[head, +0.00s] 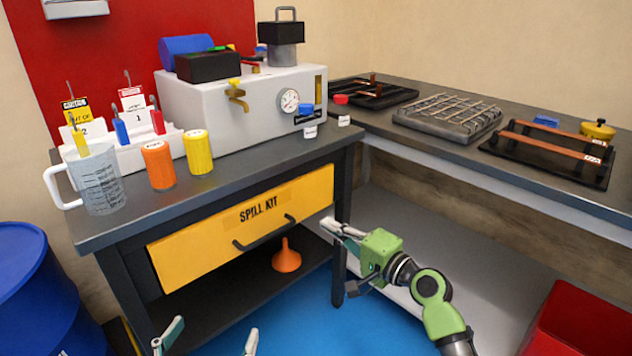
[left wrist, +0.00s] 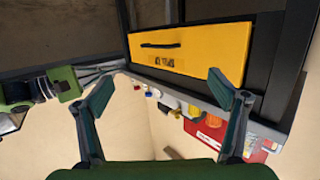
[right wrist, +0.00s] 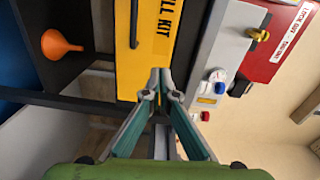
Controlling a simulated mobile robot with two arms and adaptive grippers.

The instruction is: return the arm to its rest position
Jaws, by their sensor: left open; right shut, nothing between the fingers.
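My right gripper (head: 340,230) is shut and empty. In the head view it hangs in front of the right end of the yellow spill kit drawer (head: 250,222), near the table's right front leg. The right wrist view shows its fingertips (right wrist: 162,92) together, with the drawer behind them. My left gripper (head: 208,342) is at the bottom edge of the head view, with only its two fingertips showing, spread apart. The left wrist view shows its fingers (left wrist: 168,95) wide open with nothing between them, and the drawer beyond. The drawer looks shut.
The dark worktable (head: 112,222) carries a measuring jug (head: 100,185), orange and yellow canisters and a white machine (head: 235,115). An orange funnel (head: 286,258) sits on the lower shelf. A blue drum (head: 35,290) stands left, a red bin (head: 580,325) right. Blue floor (head: 330,328) is open between.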

